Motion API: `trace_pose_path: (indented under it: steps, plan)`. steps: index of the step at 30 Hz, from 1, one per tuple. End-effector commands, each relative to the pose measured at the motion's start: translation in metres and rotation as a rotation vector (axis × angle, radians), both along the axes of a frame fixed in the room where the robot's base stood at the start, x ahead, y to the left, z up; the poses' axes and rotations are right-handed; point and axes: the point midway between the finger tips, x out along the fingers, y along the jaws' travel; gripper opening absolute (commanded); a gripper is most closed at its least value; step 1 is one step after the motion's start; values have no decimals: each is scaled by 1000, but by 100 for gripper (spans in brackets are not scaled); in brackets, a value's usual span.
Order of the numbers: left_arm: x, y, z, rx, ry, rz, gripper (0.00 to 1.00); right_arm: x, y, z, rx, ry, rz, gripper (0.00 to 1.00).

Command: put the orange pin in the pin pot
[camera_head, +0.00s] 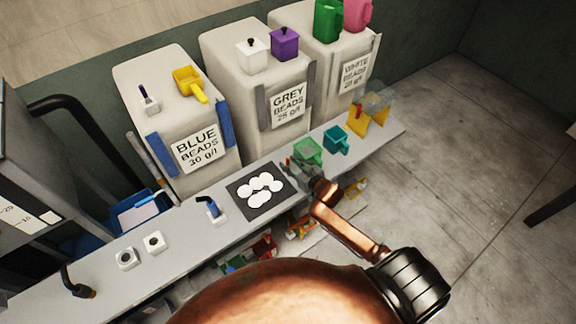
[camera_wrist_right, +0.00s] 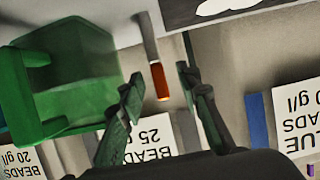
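That gripper is by the right edge of the dark mat, beside the green container (camera_head: 308,149). In the wrist view the right gripper's fingers (camera_wrist_right: 158,80) stand apart, with the orange end seen between them and a gap on each side. My left gripper is not in view.
The dark mat (camera_head: 238,190) carries several white discs. A teal cup (camera_head: 335,139) and a yellow stand (camera_head: 370,118) are farther right on the bench. Two small white blocks (camera_head: 127,259) (camera_head: 154,242) stand at left. Large labelled bead bins (camera_head: 185,120) line the back.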

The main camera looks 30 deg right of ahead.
Motion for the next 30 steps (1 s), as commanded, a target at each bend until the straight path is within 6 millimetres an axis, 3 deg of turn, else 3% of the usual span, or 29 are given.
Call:
trace_pose_path:
  steps: [4, 12, 25, 30]
  plan:
    - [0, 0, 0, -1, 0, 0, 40, 14, 1, -6, 0, 1, -1, 31]
    - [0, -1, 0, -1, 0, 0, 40, 15, 1, -8, 1, 1, 0, 30]
    - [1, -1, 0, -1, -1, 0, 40, 15, 1, -8, 0, 1, -1, 1]
    - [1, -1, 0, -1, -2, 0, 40, 15, 1, -8, 0, 1, -1, 0]
